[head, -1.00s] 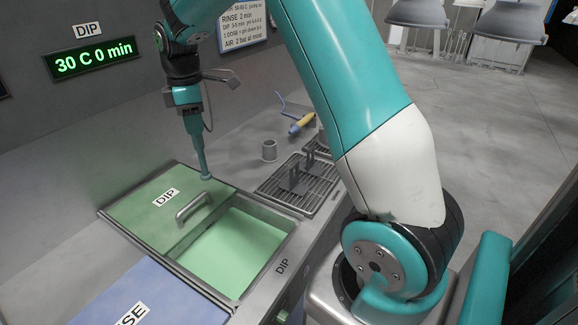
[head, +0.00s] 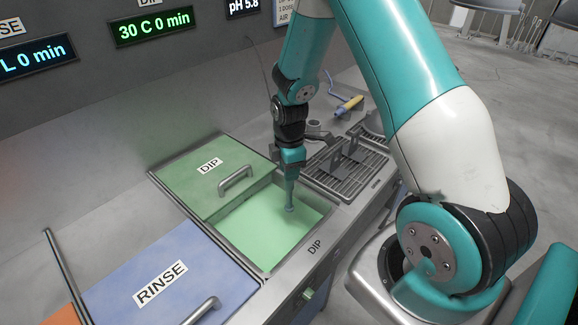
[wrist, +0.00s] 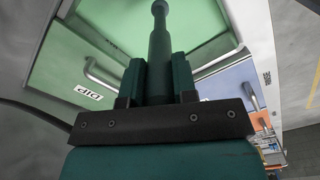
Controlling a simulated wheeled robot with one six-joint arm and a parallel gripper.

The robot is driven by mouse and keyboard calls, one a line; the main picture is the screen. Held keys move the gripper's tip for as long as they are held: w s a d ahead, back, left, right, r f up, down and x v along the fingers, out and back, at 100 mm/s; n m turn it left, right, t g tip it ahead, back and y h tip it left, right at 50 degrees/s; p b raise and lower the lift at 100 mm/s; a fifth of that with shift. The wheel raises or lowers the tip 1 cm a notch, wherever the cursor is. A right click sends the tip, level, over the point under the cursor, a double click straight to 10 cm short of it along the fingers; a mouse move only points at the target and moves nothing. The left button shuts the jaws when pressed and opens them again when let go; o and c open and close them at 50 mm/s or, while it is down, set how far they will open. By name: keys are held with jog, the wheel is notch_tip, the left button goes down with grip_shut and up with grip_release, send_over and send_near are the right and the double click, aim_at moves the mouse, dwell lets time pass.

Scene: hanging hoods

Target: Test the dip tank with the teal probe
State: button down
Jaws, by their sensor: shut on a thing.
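The teal probe (head: 289,196) points down from my gripper (head: 289,158), which is shut on it. The probe's tip is over or in the green liquid of the open part of the dip tank (head: 262,224); I cannot tell how deep. In the wrist view my gripper (wrist: 159,85) grips the probe (wrist: 159,48) between two teal fingers, with the green tank behind. The green lid marked DIP (head: 212,170) with a metal handle covers the back-left part of the tank. A green display (head: 151,27) above reads 30 C 0 min. Another display (head: 243,5) reads pH 5.8.
A blue lid marked RINSE (head: 170,280) lies in front-left of the dip tank. A metal drain grid (head: 345,175) with upright holders is to the right. A yellow-handled tool (head: 349,105) lies behind it. An orange edge (head: 60,313) shows at lower left.

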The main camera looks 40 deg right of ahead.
aim_at(289, 207)
jog(key=shift+f, duration=0.35)
notch_tip(289, 207, down, 12)
jog(key=b, duration=0.9)
jog(key=shift+r, duration=0.25)
dwell(2.7)
notch_tip(289, 207, up, 15)
jog(key=p, duration=1.2)
jog(key=shift+f, duration=0.2)
